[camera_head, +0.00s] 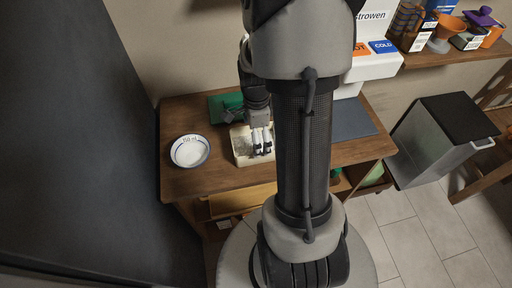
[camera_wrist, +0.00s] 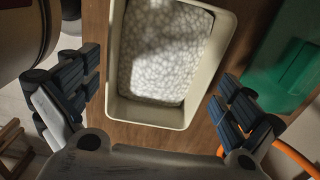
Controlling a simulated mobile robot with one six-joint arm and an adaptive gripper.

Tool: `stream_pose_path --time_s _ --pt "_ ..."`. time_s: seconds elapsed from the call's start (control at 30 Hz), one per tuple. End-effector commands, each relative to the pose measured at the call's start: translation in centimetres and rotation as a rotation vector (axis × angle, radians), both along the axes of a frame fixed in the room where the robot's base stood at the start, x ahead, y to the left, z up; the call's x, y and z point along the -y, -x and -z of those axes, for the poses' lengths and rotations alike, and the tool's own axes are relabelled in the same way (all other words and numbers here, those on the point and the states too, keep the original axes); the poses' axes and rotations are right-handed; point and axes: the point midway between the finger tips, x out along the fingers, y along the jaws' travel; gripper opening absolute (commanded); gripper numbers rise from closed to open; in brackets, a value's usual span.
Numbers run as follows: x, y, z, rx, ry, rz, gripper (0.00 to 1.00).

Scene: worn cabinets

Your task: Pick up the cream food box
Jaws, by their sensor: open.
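The cream food box (camera_head: 240,157) is on the wooden table, partly hidden behind my gripper and arm in the head view. In the wrist view the cream food box (camera_wrist: 150,113) is an open, rectangular container with rounded corners and a white, pebbled-looking inside. My gripper (camera_head: 262,141) is over the box in the head view. In the wrist view my gripper (camera_wrist: 160,82) is open, with one finger pad group left of the box and the other right of it. Gaps show between the pads and the box walls, and nothing is held.
A white bowl (camera_head: 190,152) with a blue rim stands left of the box. A green object (camera_head: 225,106) lies behind it, at right in the wrist view (camera_wrist: 290,70). A white hot-and-cold dispenser (camera_head: 370,62) and a grey bin (camera_head: 430,140) are to the right.

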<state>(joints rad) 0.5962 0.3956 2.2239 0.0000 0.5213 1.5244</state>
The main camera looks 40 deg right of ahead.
Motion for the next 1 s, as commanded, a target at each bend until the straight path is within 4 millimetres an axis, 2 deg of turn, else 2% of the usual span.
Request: stream_pose_path --time_s 0.03,0.13,0.4,1.0 --pt "-0.3 0.0 1.4 -0.003 -0.002 -0.002 1.0" --pt "-0.2 0.0 2.7 -0.003 -0.002 0.0 1.0" --pt "-0.1 0.0 2.9 -0.001 -0.001 0.0 1.0" --pt "-0.1 0.0 2.9 -0.001 -0.001 0.0 0.6"
